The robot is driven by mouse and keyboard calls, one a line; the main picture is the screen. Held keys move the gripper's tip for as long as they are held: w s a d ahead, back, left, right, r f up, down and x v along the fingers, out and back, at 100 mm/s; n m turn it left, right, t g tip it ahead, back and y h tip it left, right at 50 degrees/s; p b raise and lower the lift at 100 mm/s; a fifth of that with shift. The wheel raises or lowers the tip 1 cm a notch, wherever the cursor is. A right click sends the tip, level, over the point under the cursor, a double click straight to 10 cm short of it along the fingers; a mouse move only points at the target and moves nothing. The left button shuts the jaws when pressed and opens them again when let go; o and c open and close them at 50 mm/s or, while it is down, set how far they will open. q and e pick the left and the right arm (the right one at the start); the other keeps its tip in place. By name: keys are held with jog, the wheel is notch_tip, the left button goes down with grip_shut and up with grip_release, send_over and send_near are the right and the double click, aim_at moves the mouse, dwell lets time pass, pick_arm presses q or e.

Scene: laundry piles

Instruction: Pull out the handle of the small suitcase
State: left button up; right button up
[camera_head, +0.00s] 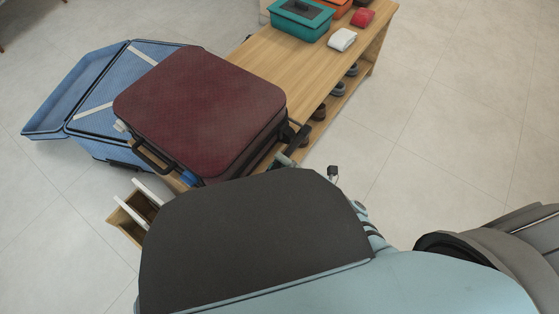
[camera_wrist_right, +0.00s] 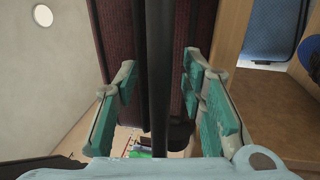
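The small suitcase (camera_head: 200,110) is dark red with black trim and lies flat on the wooden bench. A black carry handle (camera_head: 150,160) shows on its near left side. A black bar, probably the pull handle (camera_head: 298,137), sticks out at its right corner. My right gripper is mostly hidden behind my arm in the head view. In the right wrist view its teal-padded fingers (camera_wrist_right: 158,108) stand apart on either side of a black bar (camera_wrist_right: 158,60), with gaps at both sides. The dark red suitcase side (camera_wrist_right: 115,35) is behind it. My left gripper is not in view.
A blue suitcase (camera_head: 95,90) lies open on the floor at left. The wooden bench (camera_head: 255,62) carries a teal case (camera_head: 300,20), a white folded item (camera_head: 342,40) and a red one (camera_head: 363,18). Shoes sit on its lower shelf.

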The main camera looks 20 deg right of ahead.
jog(key=shift+w+a+r, duration=0.1)
jog(key=shift+w+a, duration=0.2)
jog(key=shift+w, duration=0.1)
grip_shut()
jog(key=shift+s+d, duration=0.1)
